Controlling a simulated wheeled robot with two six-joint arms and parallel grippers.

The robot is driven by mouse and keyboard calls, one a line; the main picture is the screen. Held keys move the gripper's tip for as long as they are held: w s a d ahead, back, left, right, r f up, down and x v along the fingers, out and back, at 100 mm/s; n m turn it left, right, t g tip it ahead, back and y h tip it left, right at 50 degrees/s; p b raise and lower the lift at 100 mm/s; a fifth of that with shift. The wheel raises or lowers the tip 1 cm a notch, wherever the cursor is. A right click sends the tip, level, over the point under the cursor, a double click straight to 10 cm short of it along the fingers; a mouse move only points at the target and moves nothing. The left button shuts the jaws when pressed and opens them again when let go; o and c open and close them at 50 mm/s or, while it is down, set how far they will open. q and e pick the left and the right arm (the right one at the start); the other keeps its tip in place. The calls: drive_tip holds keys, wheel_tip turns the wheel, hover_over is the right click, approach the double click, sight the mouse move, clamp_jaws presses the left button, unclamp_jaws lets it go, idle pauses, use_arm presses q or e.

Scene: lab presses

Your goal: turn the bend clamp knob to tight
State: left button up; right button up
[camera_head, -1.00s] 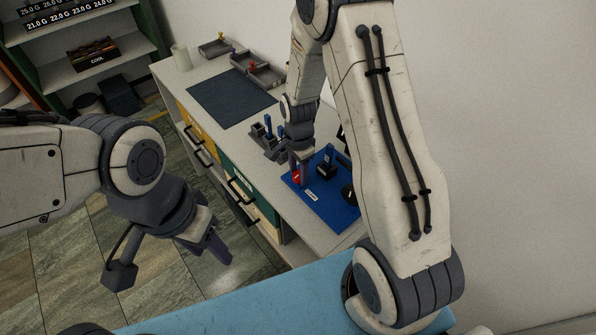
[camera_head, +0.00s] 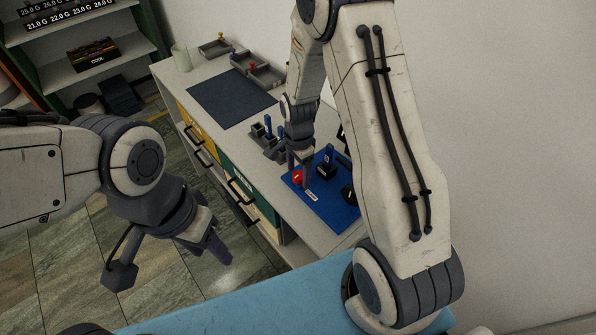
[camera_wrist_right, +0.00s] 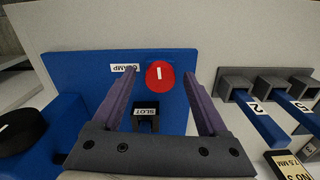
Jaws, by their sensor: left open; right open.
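The red clamp knob (camera_wrist_right: 160,75) has a white line, nearly upright in the right wrist view. A partly hidden label ending in "AMP" (camera_wrist_right: 119,68) is left of it. In the head view the knob (camera_head: 298,177) sits on a blue board (camera_head: 335,211). My right gripper (camera_wrist_right: 160,71) is open, with the knob appearing between its purple fingertips; I cannot tell whether the fingers reach around it or touch it. In the head view my right gripper (camera_head: 305,173) is beside the knob. My left gripper (camera_head: 219,252) is open and empty over the floor.
A block marked "SLOT" (camera_wrist_right: 147,108) is near the knob. A black knob (camera_wrist_right: 20,126) stands on the left. Grey holders with blue numbered bars (camera_wrist_right: 262,122) are on the right. A dark mat (camera_head: 230,97) and grey trays (camera_head: 263,74) lie farther along the bench.

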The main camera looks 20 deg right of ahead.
sight(298, 175)
wheel_tip(298, 175, up, 10)
drive_tip(key=b, duration=0.1)
drive_tip(key=shift+r, duration=0.2)
idle(0.4)
drive_tip(key=s+a+r+n, duration=0.6)
drive_tip(key=s+a+n, duration=0.4)
drive_tip(key=n, duration=0.1)
drive_tip(key=s+a+r+n+y, duration=0.1)
drive_tip(key=s+a+r+n, duration=0.1)
drive_tip(key=s+n, duration=0.9)
drive_tip(key=shift+s+a+n, duration=0.3)
drive_tip(key=shift+s+a, duration=0.55)
drive_tip(key=shift+s, duration=0.35)
